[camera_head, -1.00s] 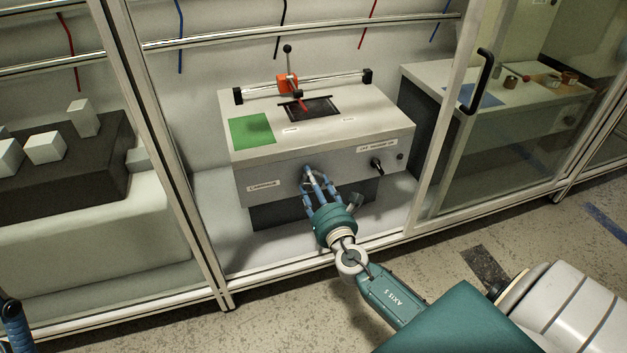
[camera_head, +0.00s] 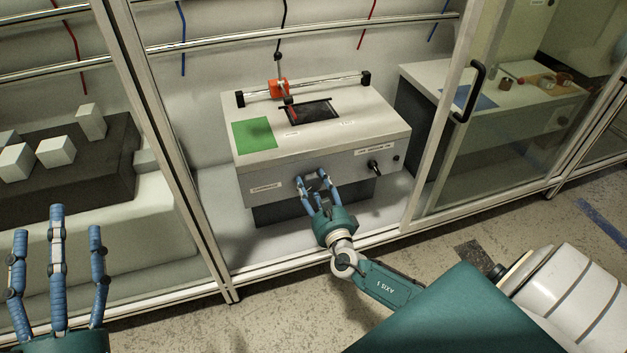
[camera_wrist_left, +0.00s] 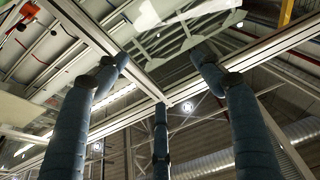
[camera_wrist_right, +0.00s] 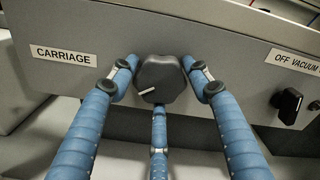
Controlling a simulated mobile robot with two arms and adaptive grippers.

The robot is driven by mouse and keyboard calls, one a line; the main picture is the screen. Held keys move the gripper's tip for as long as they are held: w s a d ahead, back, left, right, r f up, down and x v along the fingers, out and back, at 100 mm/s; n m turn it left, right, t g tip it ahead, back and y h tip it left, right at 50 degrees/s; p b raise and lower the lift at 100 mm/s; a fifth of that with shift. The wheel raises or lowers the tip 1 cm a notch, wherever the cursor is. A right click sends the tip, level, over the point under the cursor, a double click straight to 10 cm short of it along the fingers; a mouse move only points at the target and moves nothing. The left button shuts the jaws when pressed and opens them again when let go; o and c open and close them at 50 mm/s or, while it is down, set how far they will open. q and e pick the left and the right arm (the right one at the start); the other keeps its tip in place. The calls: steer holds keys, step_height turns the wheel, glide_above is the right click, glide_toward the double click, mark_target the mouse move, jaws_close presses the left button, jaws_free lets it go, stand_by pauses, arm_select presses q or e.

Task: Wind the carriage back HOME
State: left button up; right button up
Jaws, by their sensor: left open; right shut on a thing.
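The orange carriage (camera_head: 279,88) sits on the silver rail (camera_head: 325,86) of the grey machine, left of the rail's middle. A black rod with a ball top rises from it, and a dark arm with a red tip hangs towards the black tray (camera_head: 311,110). The dark knob (camera_wrist_right: 162,80), beside the CARRIAGE label (camera_wrist_right: 64,56), is between the fingers of my right gripper (camera_wrist_right: 165,76), shut on it. In the head view my right gripper (camera_head: 314,182) is at the front panel. My left gripper (camera_head: 57,235) is open and empty at lower left, away from the machine.
A green square (camera_head: 254,135) lies on the machine's top left. A black vacuum knob (camera_head: 374,165) is on the panel's right. Frame posts (camera_head: 165,140) border the bay. White blocks (camera_head: 56,151) stand at left. A glass door with a black handle (camera_head: 469,92) is at right.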

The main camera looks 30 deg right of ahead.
steer(key=n+p, duration=0.1)
steer(key=n, duration=0.2)
steer(key=shift+p, duration=0.35)
arm_select(q)
step_height(320, 180, down, 13)
steer(key=a+g+y, duration=0.1)
steer(key=g, duration=0.5)
steer(key=shift+w+a+r+y, duration=0.15)
steer(key=shift+w+a+y, duration=0.1)
steer(key=shift+y, duration=0.15)
arm_select(e)
steer(key=shift+n, duration=0.3)
steer(key=o, duration=1.2)
steer(key=shift+c, duration=0.2)
steer(key=v, duration=1.2)
